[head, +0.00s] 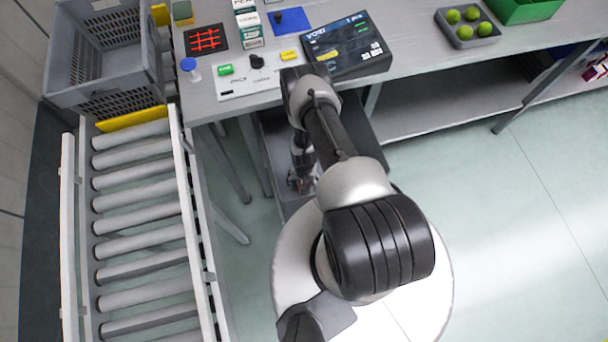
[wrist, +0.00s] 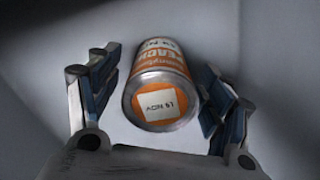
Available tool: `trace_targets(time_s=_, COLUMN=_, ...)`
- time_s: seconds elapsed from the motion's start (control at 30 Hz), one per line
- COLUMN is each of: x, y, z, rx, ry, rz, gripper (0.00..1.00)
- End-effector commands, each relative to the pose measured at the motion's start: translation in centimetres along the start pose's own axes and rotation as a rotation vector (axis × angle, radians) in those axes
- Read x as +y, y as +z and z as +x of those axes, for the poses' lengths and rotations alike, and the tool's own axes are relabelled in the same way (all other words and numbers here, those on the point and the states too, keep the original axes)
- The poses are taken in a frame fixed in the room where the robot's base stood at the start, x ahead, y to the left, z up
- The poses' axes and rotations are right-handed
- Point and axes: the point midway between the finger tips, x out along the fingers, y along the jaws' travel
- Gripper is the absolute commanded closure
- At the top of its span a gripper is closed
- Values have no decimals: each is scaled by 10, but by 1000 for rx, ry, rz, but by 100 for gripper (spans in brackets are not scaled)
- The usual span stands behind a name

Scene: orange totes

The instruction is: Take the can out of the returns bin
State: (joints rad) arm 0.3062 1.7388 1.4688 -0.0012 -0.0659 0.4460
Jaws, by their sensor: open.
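In the wrist view an orange and white can (wrist: 163,75) with a silver rim lies between the two fingers of my gripper (wrist: 160,105). Its near end faces the camera and bears a white label. The fingers are open, with a gap on each side of the can. The grey inside of the returns bin (wrist: 270,40) surrounds it. In the head view the dark grey bin (head: 272,150) is under the table, and my arm reaches down into it. My arm hides much of the bin, and the can is not clearly visible there.
The table (head: 420,65) stands above the bin, with a screen device (head: 345,45), small cartons (head: 247,25) and a tray of green balls (head: 468,25) on it. A roller conveyor (head: 140,220) and a grey crate (head: 105,60) are at the left. The floor at right is clear.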

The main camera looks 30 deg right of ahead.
Motion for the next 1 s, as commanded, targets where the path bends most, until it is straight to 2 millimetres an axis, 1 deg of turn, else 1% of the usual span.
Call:
trace_targets(time_s=0.03, x=0, y=0, z=6, rx=0, ry=0, rz=0, gripper=27)
trace_targets(time_s=0.1, x=0, y=0, z=8, rx=0, ry=0, rz=0, gripper=27)
trace_targets(time_s=0.3, x=0, y=0, z=8, rx=0, ry=0, rz=0, gripper=27)
trace_targets(time_s=0.33, x=0, y=0, z=8, rx=0, ry=0, rz=0, gripper=29)
trace_targets(time_s=1.0, x=0, y=0, z=8, rx=0, ry=0, rz=0, gripper=73)
